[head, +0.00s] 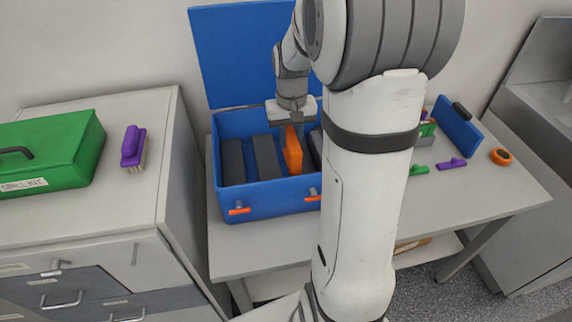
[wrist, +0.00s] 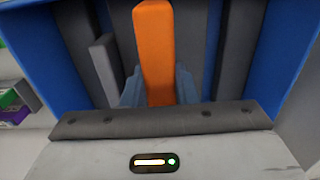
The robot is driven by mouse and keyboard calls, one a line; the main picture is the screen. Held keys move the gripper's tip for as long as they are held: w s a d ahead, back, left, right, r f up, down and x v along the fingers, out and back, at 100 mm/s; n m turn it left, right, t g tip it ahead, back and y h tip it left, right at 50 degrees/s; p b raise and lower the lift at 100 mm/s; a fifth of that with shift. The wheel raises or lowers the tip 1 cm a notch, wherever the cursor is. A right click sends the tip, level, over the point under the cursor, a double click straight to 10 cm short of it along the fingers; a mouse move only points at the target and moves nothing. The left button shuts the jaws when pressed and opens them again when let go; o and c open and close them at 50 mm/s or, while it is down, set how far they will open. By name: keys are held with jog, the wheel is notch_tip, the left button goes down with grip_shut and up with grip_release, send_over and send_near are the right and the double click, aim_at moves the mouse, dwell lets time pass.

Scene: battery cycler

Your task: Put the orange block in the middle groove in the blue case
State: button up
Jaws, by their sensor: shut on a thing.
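The blue case (head: 265,203) stands open on the table, its lid (head: 235,55) raised at the back. Inside are upright dark grey dividers (head: 266,157) with gaps between them. My gripper (head: 292,126) is above the case and shut on the orange block (head: 292,152). In the wrist view the orange block (wrist: 155,45) stands between my two fingers (wrist: 158,88), with dark strips to both sides. The block's lower part is in or just over a gap right of the centre-left divider; whether it touches the case floor is hidden. My arm covers the case's right end.
A green case (head: 50,150) and a purple-handled brush (head: 132,147) are on the left cabinet. Right of my arm lie a blue panel (head: 457,125), a purple item (head: 452,163), a green item (head: 418,170) and an orange ring (head: 501,156). The table's front right is clear.

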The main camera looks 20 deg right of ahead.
notch_tip(320, 180, down, 11)
jog(key=shift+a, duration=0.1)
dwell(0.3)
jog(key=shift+f, duration=0.2)
jog(key=o, duration=0.9)
jog(key=shift+r, duration=0.1)
jog(key=shift+o, duration=0.2)
jog(key=shift+r, duration=0.1)
notch_tip(320, 180, up, 12)
jog(key=shift+f, duration=0.1)
jog(key=s+a+r+n+t, duration=0.1)
jog(key=s+a+r, duration=0.1)
jog(key=s+a, duration=0.3)
jog(key=s+a+r+n+t, duration=0.1)
jog(key=s+a+r, duration=0.2)
jog(key=s, duration=0.9)
jog(key=shift+a+r+t, duration=0.3)
jog(key=shift+a+t, duration=0.1)
jog(key=shift+a, duration=0.45)
